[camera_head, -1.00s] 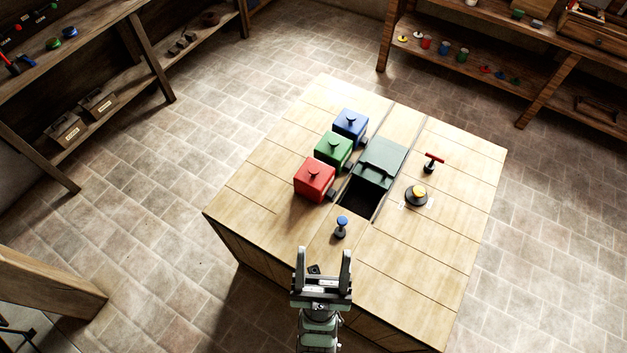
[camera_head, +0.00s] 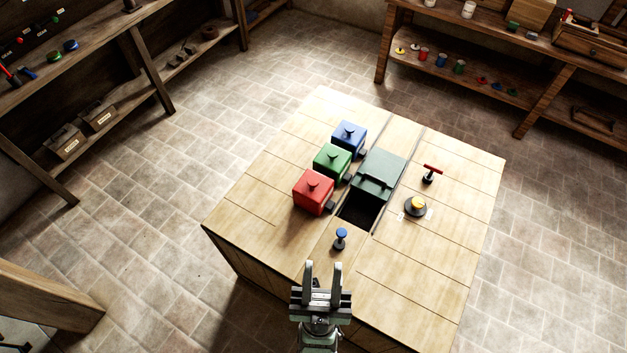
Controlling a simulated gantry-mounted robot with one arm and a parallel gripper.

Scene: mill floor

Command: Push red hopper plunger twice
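The red hopper (camera_head: 313,191) is a red box with a small knob-like plunger (camera_head: 312,183) on top. It stands on the wooden table at the near end of a row of three. My gripper (camera_head: 322,268) is at the near edge of the table, below and apart from the red hopper in the picture. Its two fingers stand apart with nothing between them.
A green hopper (camera_head: 331,162) and a blue hopper (camera_head: 348,138) stand behind the red one. A dark green bin (camera_head: 379,174) sits by a dark opening (camera_head: 360,211). A blue-topped knob (camera_head: 340,238), a yellow button (camera_head: 416,205) and a red T-handle (camera_head: 431,172) are on the table (camera_head: 425,262).

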